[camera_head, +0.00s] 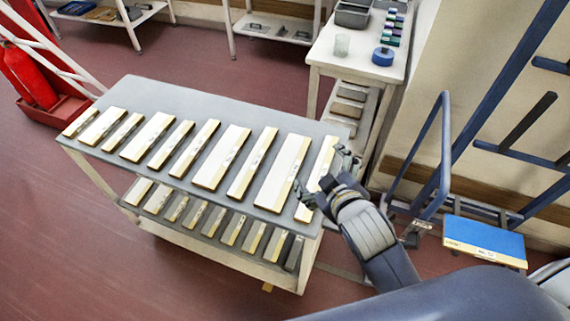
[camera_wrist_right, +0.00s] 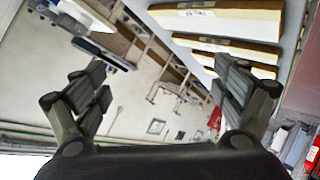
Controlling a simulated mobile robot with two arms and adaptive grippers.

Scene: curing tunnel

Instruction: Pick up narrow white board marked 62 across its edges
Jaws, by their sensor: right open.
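A row of pale boards of differing widths lies on the grey top of a cart (camera_head: 215,98). Their small dark markings are too small to read, so I cannot tell which says 62. The narrow white board at the right end (camera_head: 318,169) lies by my right gripper (camera_head: 324,174). That gripper is open, with one finger on each side of this board's near half in the head view. I cannot tell if they touch it. In the right wrist view, the open fingers (camera_wrist_right: 168,92) have nothing clearly between them; boards (camera_wrist_right: 222,24) show beyond, at the top. My left gripper is not in view.
More boards (camera_head: 232,229) lie on the cart's lower shelf. A white table (camera_head: 350,58) with a cup and a blue roll stands behind right. A blue frame (camera_head: 443,150) and blue-topped box (camera_head: 484,238) are at right. A red extinguisher (camera_head: 30,77) stands left.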

